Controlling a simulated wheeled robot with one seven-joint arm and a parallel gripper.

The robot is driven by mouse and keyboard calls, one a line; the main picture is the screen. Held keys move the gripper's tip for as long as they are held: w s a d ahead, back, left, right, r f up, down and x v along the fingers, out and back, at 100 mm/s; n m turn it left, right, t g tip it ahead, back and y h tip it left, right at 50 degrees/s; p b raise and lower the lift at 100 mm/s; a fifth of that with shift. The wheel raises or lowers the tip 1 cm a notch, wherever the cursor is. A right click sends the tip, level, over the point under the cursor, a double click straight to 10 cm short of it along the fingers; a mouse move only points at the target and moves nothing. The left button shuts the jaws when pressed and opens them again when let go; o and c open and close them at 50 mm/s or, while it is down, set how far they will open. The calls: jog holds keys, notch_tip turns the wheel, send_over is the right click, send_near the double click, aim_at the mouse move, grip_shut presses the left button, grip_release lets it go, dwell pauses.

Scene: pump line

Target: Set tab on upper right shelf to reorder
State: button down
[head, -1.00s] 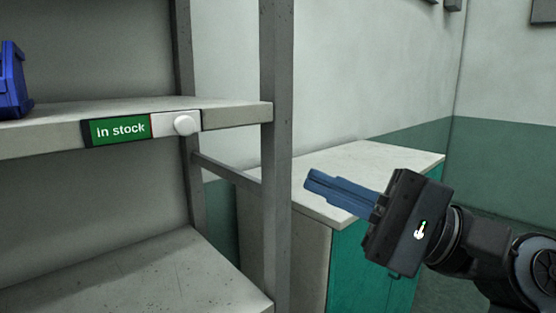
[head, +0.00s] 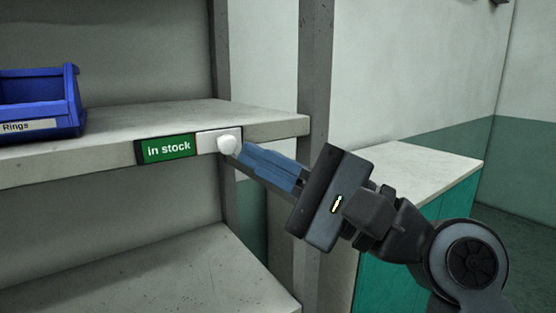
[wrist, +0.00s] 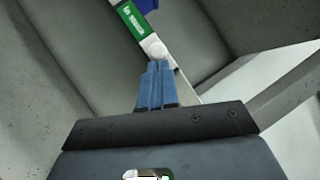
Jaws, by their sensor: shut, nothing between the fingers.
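The tab (head: 190,146) is on the front edge of the upper shelf (head: 278,124).
A blue bin (head: 40,104) labelled "Rings" stands on the shelf at the left. A grey shelf post (head: 315,70) rises just right of the tab, behind my gripper. A lower shelf (head: 195,275) lies below, and a teal cabinet (head: 425,160) stands behind at the right.

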jog(key=shift+a, duration=0.1)
jog(key=s+a+p, duration=0.3)
jog(key=a, duration=0.2)
jog(key=shift+s, duration=0.25)
jog(key=shift+f, duration=0.15)
